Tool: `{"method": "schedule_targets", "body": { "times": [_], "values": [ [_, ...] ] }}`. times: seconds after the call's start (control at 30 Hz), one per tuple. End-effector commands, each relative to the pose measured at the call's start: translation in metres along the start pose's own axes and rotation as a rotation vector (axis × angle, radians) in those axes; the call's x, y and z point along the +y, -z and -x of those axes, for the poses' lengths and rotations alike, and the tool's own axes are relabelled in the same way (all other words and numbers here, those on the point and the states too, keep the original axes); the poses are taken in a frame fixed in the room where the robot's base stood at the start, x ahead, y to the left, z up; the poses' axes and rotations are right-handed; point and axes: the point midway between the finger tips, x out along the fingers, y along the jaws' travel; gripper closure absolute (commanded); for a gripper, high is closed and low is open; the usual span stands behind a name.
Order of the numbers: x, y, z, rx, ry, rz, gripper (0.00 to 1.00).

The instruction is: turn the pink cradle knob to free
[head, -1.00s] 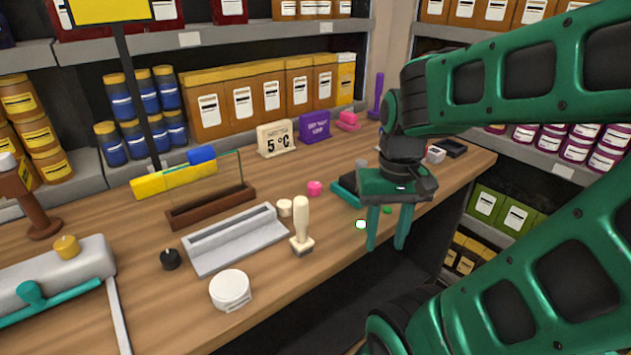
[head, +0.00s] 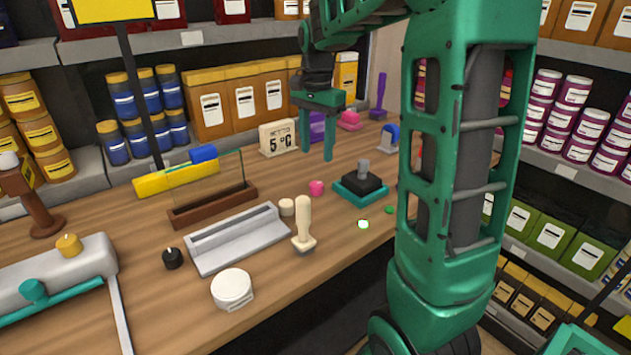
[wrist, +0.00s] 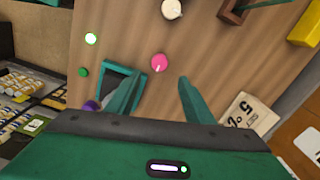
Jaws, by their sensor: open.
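The pink cradle knob (head: 316,188) is a small round knob on the wooden counter, left of a teal cradle (head: 348,193) that holds a dark block with a grey top. In the wrist view the pink knob (wrist: 159,63) shows a pale pointer line, and the teal cradle frame (wrist: 126,72) is beside it, partly hidden by a finger. My gripper (head: 317,148) is open and empty, pointing down above the back of the counter. In the wrist view its two fingers (wrist: 152,98) stand apart, with the knob beyond the fingertips.
A lit green-white button (head: 363,224) and a green button (head: 389,210) lie in front of the cradle. A cream-handled stamp (head: 303,226) and a small cream knob (head: 287,207) stand to the left. A 5 °C sign (head: 278,138) stands behind, near my gripper.

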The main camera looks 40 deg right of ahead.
Motion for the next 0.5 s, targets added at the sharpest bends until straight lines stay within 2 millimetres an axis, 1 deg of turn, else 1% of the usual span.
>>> {"method": "schedule_targets", "body": {
  "times": [0.17,0.5],
  "values": [
    [0.0,0.0,-0.018,-0.002,-0.003,-0.003,0.52],
    [0.001,0.001,-0.077,-0.002,-0.003,-0.004,0.52]
  ]
}}
